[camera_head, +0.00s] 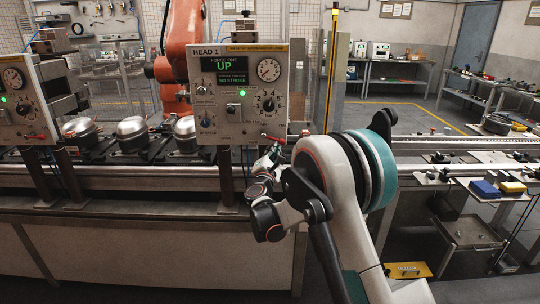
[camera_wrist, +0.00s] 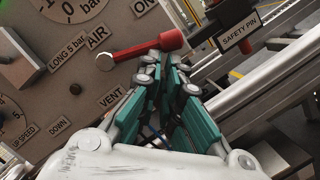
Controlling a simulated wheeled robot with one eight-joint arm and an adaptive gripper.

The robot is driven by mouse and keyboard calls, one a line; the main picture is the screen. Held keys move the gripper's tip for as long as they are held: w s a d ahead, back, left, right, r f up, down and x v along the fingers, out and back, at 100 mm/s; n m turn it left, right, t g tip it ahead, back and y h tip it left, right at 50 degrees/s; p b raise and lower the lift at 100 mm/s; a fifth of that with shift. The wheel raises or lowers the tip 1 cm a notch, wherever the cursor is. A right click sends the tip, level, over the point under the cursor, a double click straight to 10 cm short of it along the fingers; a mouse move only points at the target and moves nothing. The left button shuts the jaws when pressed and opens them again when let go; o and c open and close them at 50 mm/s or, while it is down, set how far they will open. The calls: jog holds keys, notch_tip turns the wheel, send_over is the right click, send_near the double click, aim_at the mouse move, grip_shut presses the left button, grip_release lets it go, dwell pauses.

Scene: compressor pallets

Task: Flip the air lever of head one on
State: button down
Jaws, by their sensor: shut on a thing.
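The head one panel (camera_head: 240,128) has a gauge, a green light and a screen reading "UP" and "NO STROKE". Its red air lever (camera_wrist: 146,46) sticks out from a round pivot beside the "AIR" label, between the "ON" and "VENT" labels. The lever also shows at the panel's lower right edge in the head view (camera_head: 275,139). My gripper (camera_wrist: 166,62) has its teal fingers close together at the lever, shut on it. In the head view my gripper (camera_head: 270,160) is just below the lever, partly hidden by my arm. The exact finger contact is unclear.
A tag reading "SAFETY PIN" (camera_wrist: 240,32) hangs right of the lever, near its red knob. A second panel (camera_head: 28,105) stands at the left. Several metal compressors (camera_head: 132,130) sit on the conveyor behind. A bench with blue and yellow blocks (camera_head: 485,188) is at right.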

jog(key=shift+d+r, duration=0.5)
jog(key=shift+d, duration=0.25)
jog(key=shift+d+r+p, duration=0.1)
jog(key=shift+d+p, duration=0.05)
jog(key=shift+p, duration=0.15)
jog(key=s+a+f, duration=0.2)
jog(key=s+f, duration=0.4)
jog(key=s, duration=0.3)
jog(key=shift+s+f+p, duration=0.25)
jog(key=shift+s+p, duration=0.15)
jog(key=shift+p, duration=0.05)
